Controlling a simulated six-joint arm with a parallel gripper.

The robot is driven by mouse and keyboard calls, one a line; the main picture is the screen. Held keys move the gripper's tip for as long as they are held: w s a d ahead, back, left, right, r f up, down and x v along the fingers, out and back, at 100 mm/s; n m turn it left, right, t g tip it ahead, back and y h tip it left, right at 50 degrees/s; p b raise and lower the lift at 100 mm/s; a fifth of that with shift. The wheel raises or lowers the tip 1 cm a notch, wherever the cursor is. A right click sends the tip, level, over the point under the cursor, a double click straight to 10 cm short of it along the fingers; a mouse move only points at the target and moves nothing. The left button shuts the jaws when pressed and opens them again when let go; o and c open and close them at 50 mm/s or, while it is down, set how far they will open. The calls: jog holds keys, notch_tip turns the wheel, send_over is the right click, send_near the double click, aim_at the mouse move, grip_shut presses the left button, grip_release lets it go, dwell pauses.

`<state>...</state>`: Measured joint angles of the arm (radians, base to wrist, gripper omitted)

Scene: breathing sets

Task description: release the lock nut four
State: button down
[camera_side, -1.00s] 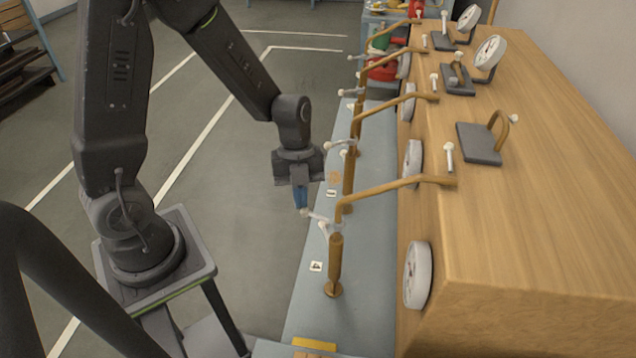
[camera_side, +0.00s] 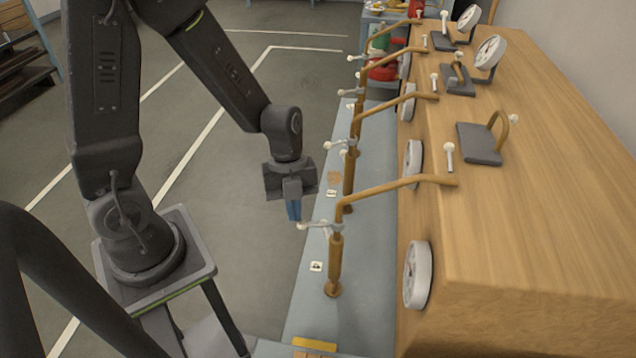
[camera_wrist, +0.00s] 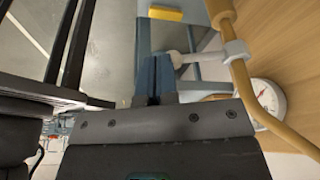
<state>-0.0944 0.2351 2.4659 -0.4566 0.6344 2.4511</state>
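The nearest brass standpipe (camera_side: 336,262) carries a white lock nut with a knob-ended lever (camera_side: 312,226); I take it for number four, though its label is unreadable. The lever points left, roughly level in the picture. My gripper (camera_side: 294,212) points down with its blue fingertips just left of and above the lever's knob. In the wrist view the blue fingers (camera_wrist: 155,78) are together with only a thin seam between them and nothing visible held. The white lever and knob (camera_wrist: 178,59) show just right of the fingertips; whether they touch is unclear.
Other brass pipes with similar white levers (camera_side: 338,145) stand farther back along the blue-grey ledge (camera_side: 365,310). A wooden cabinet (camera_side: 540,220) with white round gauges (camera_side: 417,275) is at right. A yellow block (camera_side: 314,344) lies at the near end. The floor at left is open.

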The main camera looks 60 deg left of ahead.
jog(key=shift+s+d, duration=0.6)
jog(key=shift+d, duration=0.35)
dwell(0.4)
jog(key=a+r, duration=0.7)
jog(key=r, duration=0.3)
jog(key=shift+s+r, duration=0.2)
jog(key=shift+s, duration=0.1)
jog(key=shift+d, duration=0.1)
